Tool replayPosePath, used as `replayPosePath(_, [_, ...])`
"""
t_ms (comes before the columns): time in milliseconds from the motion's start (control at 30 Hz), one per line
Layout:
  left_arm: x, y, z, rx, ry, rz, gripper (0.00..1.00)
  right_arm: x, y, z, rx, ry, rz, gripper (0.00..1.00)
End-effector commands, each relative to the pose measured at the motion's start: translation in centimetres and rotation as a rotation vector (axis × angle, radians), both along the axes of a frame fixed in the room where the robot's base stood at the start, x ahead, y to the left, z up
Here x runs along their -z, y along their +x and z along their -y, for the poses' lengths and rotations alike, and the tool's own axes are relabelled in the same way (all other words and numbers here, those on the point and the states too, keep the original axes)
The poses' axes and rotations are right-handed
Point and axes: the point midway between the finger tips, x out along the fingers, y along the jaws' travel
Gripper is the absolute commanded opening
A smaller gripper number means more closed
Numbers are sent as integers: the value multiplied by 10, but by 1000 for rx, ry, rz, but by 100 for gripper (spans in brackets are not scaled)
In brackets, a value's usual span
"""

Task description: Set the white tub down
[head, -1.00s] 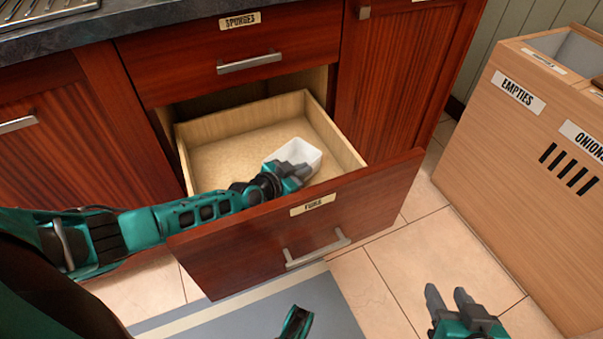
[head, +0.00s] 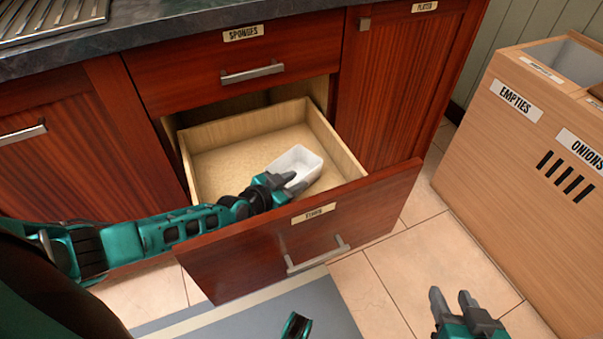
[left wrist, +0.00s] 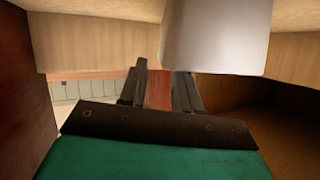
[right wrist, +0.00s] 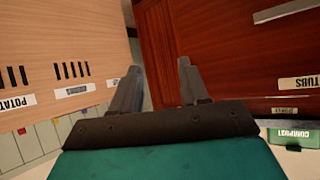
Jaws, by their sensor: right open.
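The white tub (head: 299,162) is inside the pulled-out drawer (head: 229,131), towards its front right, and looks upright on the drawer floor. In the left wrist view the tub (left wrist: 215,38) fills the upper middle, just beyond the fingers. Whether a finger still touches the tub cannot be told. My right gripper (head: 453,302) is open and empty, low over the floor outside the drawer.
The drawer front (head: 370,210) has a bar handle and a label, readable as TUBS in the right wrist view (right wrist: 299,83). A closed SPONGES drawer (head: 300,50) is above it. A wooden bin unit (head: 500,150) stands at right. The tiled floor between is clear.

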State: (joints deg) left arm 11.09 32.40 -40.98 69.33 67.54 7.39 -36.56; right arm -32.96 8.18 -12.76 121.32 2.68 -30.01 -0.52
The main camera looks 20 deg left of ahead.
Motion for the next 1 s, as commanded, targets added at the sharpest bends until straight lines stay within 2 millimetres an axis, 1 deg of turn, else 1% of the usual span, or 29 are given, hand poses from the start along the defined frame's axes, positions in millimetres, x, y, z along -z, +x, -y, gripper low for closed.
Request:
replayPosePath(33, [-10, -13, -4, 1, 2, -4, 32, -9, -1, 2, 3, -5, -2, 45])
replayPosePath(200, [-22, -43, -14, 0, 2, -3, 32, -9, -8, 8, 6, -20, -17, 45])
replayPosePath(300, [-27, -57, -19, 0, 1, -3, 32, -12, -10, 9, 5, -24, -21, 45])
replayPosePath(400, [-30, -66, -22, -1, 1, -2, 32, -15, -10, 9, 5, -25, -20, 45])
replayPosePath(600, [-32, -72, -24, -1, 1, 2, 32, -17, -10, 9, 5, -24, -20, 45])
replayPosePath(1000, [-31, -72, -23, -1, 0, 0, 32, -18, -9, 7, 9, -16, -20, 45])
